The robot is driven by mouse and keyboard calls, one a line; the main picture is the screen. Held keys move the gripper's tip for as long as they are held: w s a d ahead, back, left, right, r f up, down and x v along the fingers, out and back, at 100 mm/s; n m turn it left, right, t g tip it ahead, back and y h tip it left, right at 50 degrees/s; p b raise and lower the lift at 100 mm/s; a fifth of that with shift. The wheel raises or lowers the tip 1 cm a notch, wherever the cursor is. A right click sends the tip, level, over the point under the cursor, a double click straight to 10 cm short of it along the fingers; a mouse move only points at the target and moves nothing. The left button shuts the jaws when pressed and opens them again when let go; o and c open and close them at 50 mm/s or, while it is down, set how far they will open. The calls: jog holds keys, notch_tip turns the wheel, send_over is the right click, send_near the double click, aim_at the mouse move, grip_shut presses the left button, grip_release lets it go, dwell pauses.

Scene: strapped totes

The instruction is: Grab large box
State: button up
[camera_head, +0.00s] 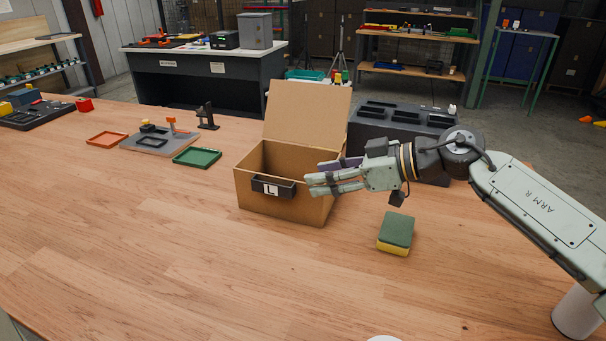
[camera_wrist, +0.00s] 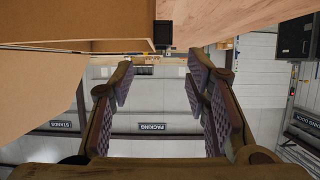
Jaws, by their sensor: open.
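The large box (camera_head: 262,202) is an open brown cardboard box with its lid flap (camera_head: 307,112) raised at the back. A dark handle block with a white "L" label (camera_head: 273,187) sits on its front face. My gripper (camera_head: 316,181) is open and empty, at the right side of the box near its front right corner. In the head view I cannot tell whether the fingers touch the box. In the wrist view the open fingers (camera_wrist: 164,88) have nothing between them. The box's cardboard (camera_wrist: 45,75) fills the upper left there, with the dark block (camera_wrist: 164,34) at its edge.
A green and yellow sponge (camera_head: 396,232) lies right of the box. A dark slotted organizer (camera_head: 385,127) stands behind my gripper. A green tray (camera_head: 197,157) and an orange tray (camera_head: 106,139) lie to the left. The table's front left is clear.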

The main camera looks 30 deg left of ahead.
aim_at(280, 181)
jog(key=p+x, duration=0.2)
jog(key=x, duration=0.2)
jog(key=p+x, duration=0.2)
jog(key=x, duration=0.3)
jog(key=shift+s+a+r, duration=0.1)
jog(key=shift+s+a, duration=0.05)
jog(key=shift+a, duration=0.2)
jog(key=shift+a+f, duration=0.3)
jog(key=shift+a, duration=0.1)
jog(key=shift+c, duration=0.5)
grip_shut()
